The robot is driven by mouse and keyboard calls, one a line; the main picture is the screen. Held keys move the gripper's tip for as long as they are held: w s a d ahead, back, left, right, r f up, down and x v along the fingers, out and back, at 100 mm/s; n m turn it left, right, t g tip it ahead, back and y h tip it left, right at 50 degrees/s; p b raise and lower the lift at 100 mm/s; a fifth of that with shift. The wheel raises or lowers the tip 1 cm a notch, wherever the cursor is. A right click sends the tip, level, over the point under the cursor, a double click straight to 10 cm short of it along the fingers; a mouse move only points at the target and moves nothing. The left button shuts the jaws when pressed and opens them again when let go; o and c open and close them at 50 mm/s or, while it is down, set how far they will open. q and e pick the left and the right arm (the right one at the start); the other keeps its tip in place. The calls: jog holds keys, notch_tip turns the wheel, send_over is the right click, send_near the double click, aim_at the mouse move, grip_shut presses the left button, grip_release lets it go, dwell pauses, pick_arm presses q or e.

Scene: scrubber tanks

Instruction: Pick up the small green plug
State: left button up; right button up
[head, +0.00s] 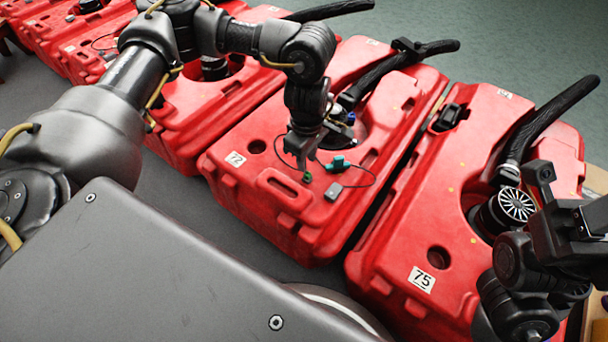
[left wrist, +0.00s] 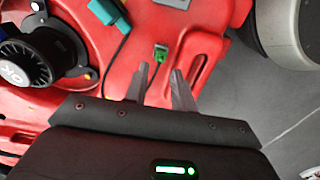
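The small green plug (head: 307,177) lies on top of the red tank labelled 72 (head: 236,159), near a round recess with hoses. In the left wrist view the plug (left wrist: 160,52) sits just beyond my fingertips, roughly in line with the gap between them. My left gripper (head: 303,162) points down close over the plug in the head view. In the left wrist view its two fingers (left wrist: 160,76) are apart with nothing between them. My right gripper (head: 572,215) is at the right edge of the head view, over the tank labelled 75; its fingers are unclear.
A black cap (left wrist: 25,62) stands left in the wrist view. A black hose (head: 400,68) rises behind. More red tanks stand on both sides.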

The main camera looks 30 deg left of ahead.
aim_at(308, 173)
pick_arm(q)
notch_tip(308, 173, down, 5)
jog(key=b, duration=0.3)
jog(key=shift+d+f, duration=0.1)
jog(key=shift+c, duration=0.4)
grip_shut()
